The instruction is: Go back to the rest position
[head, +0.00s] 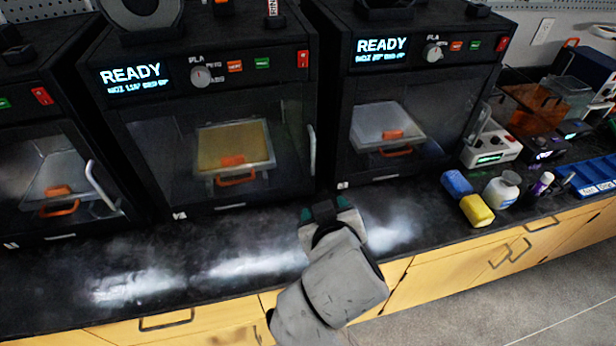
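My gripper (326,211) is at the end of my grey arm, low over the black counter (160,254). It lies in front of the gap between the middle printer (222,110) and the right printer (405,95). Its dark fingertips point away toward the printers. I cannot tell from this view whether the fingers are open or shut. I see no object between them. The arm reaches in from the bottom of the head view.
A third printer (45,160) stands at the left. Doors on all three look shut. At the right are a blue block (457,183), a yellow block (477,210), a white bottle (501,190) and a blue bin (594,176). The counter's left front is clear.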

